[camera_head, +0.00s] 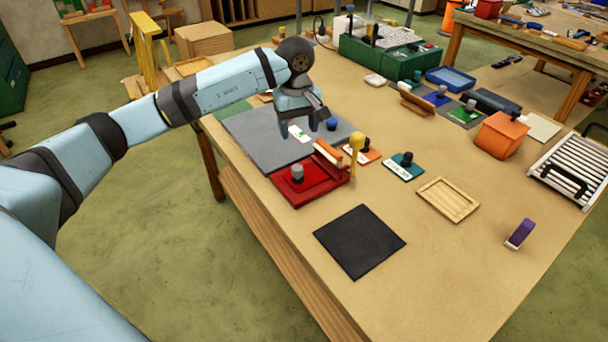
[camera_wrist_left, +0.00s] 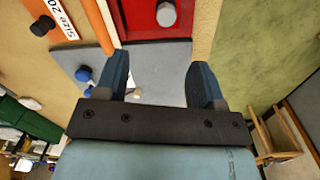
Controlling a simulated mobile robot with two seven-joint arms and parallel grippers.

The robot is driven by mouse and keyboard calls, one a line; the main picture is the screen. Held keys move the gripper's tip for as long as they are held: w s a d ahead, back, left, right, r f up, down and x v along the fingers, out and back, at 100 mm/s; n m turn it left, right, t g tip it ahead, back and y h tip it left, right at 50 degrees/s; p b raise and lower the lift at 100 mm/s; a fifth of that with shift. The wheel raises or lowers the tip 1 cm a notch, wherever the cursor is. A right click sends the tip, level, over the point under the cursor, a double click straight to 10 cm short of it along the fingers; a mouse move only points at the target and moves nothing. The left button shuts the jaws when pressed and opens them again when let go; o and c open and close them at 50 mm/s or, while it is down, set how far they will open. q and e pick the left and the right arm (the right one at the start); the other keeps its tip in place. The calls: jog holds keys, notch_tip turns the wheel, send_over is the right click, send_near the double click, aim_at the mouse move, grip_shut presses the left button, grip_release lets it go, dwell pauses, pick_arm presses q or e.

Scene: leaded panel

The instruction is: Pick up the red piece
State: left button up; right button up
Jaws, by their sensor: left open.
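The red piece (camera_head: 312,190) is a flat red square with a grey knob (camera_head: 297,172) standing up from it. It lies on the table near the left edge. In the wrist view its red surface (camera_wrist_left: 135,22) and grey knob (camera_wrist_left: 166,13) show at the top, cut off by the frame. My left gripper (camera_head: 302,122) is open and empty, above the grey mat (camera_head: 255,138) and beyond the red piece. In the wrist view the two fingers (camera_wrist_left: 160,62) are spread apart, with the knob ahead of them. My right gripper is not in view.
An orange bar (camera_head: 328,152) and a yellow upright tool (camera_head: 356,145) stand close beside the red piece. Orange and teal knobbed pieces (camera_head: 403,168) lie to the right. A black mat (camera_head: 360,242) lies in front, and a wooden tray (camera_head: 448,199) further right.

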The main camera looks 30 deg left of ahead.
aim_at(297, 167)
pick_arm(q)
jog(key=f, duration=0.8)
jog(key=shift+a+f+p, duration=0.1)
jog(key=shift+a+p, duration=0.25)
jog(key=shift+p, duration=0.05)
jog(key=shift+s+d+f+p, duration=0.15)
jog(key=shift+f+p, duration=0.15)
jog(key=shift+f, duration=1.05)
jog(key=shift+s+d+f+p, duration=0.15)
jog(key=shift+f+p, duration=0.15)
jog(key=shift+f, duration=1)
jog(key=c, duration=1)
